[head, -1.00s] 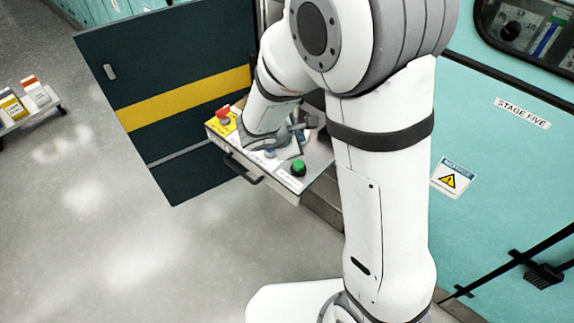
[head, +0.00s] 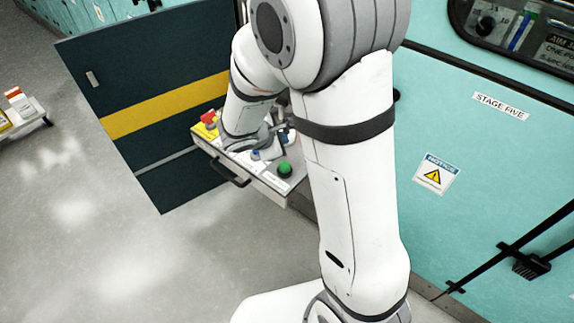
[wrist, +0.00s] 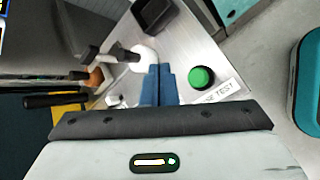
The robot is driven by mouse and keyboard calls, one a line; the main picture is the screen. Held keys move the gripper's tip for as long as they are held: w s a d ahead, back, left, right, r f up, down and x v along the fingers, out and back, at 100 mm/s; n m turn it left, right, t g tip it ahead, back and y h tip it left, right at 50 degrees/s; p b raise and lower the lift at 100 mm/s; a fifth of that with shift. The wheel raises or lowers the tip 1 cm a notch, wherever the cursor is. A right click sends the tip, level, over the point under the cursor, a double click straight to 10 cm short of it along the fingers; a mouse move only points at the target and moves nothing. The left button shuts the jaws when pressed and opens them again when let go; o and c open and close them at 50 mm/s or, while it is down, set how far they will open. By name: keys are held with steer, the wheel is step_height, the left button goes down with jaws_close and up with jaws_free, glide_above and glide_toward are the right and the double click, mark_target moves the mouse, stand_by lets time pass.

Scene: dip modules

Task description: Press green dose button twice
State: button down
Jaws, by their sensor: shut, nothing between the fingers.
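The green button (head: 285,169) is a round cap on a dark base near the front right corner of the metal panel (head: 262,174). In the wrist view the green button (wrist: 201,78) is just right of my gripper (wrist: 160,70). My blue fingers are shut together and empty, with their tips beside the button and not over it. Their height above the panel is hard to judge. A white label ending in "TEST" (wrist: 219,92) lies beside the button. In the head view my arm covers part of the panel, and the fingertips are hard to make out.
A red button (head: 209,116) on a yellow base stands at the panel's far left. A black handle (head: 229,173) sticks out from the panel's front. A dark door (head: 150,100) with a yellow stripe stands open behind. A teal machine wall (head: 450,130) is at the right.

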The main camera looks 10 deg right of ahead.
steer(key=b, duration=0.5)
glide_above(282, 167)
step_height(282, 167, down, 6)
steer(key=shift+f, duration=0.25)
steer(key=shift+f+b, duration=0.3)
steer(key=shift+f, duration=0.15)
stand_by(1.1)
steer(key=shift+f+b, duration=0.4)
steer(key=shift+b, duration=0.25)
steer(key=shift+f+b, duration=0.6)
steer(key=shift+b, duration=0.05)
stand_by(0.6)
steer(key=shift+r, duration=0.1)
steer(key=shift+r+p, duration=0.7)
steer(key=shift+r, duration=0.2)
steer(key=shift+r, duration=0.15)
